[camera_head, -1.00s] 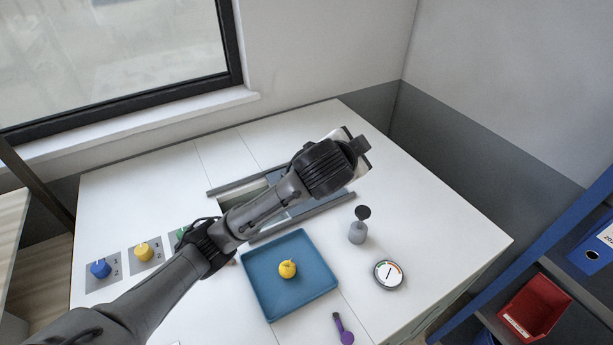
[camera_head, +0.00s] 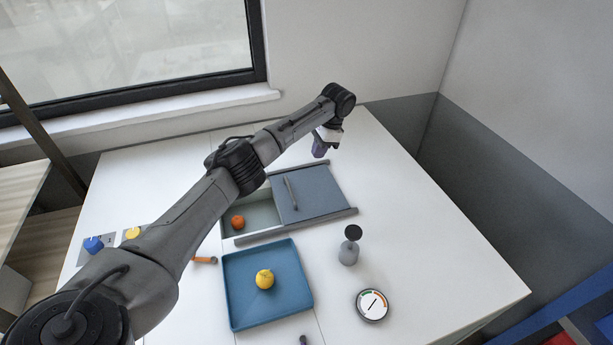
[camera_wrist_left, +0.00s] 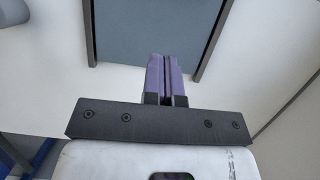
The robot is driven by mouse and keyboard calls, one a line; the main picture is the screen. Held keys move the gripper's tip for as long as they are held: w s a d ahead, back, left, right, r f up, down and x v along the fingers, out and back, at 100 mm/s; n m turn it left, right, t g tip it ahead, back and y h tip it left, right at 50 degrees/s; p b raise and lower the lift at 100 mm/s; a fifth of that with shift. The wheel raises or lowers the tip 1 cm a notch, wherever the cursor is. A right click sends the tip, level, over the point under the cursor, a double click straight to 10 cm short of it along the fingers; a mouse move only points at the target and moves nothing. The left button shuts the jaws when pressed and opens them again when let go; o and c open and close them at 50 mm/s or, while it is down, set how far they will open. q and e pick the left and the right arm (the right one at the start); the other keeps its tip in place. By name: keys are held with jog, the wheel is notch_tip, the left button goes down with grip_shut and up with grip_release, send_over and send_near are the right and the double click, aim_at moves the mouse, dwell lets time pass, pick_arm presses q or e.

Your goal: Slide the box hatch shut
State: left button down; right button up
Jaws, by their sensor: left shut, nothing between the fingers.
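The box hatch (camera_head: 318,190) is a grey-blue panel with a bar handle (camera_head: 291,193) near its left edge. It sits between two rails and covers the right part of the box (camera_head: 262,214). The left part of the box is open, and an orange-red fruit (camera_head: 238,222) shows inside. My left gripper (camera_head: 319,152) is beyond the hatch's far edge, apart from the handle, with its purple fingers shut and empty. In the left wrist view the shut fingers (camera_wrist_left: 166,74) point toward the grey panel (camera_wrist_left: 155,30) between dark rails. My right gripper is out of view.
A blue tray (camera_head: 236,308) with a yellow fruit (camera_head: 265,279) stands in front of the box. A grey stand with a dark disc (camera_head: 349,250) and a round dial (camera_head: 373,305) are at right. Blue and yellow knobs are at left.

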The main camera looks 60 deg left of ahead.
pick_arm(q)
jog(key=p, duration=0.1)
send_near(297, 193)
jog(key=f, duration=0.1)
jog(key=w+f, duration=0.1)
jog(key=f, duration=0.1)
jog(key=shift+d+f, duration=0.1)
jog(key=shift+f, duration=0.05)
jog(key=shift+s+a+p, duration=0.15)
jog(key=shift+s+p, duration=0.1)
jog(key=shift+s, duration=0.25)
jog(key=shift+s+a+p, duration=0.15)
jog(key=shift+s+p, duration=0.05)
jog(key=shift+s, duration=0.35)
jog(key=shift+s+a+f, duration=0.15)
jog(key=shift+s, duration=0.45)
jog(key=shift+s+f, duration=0.1)
jog(key=shift+s, duration=0.15)
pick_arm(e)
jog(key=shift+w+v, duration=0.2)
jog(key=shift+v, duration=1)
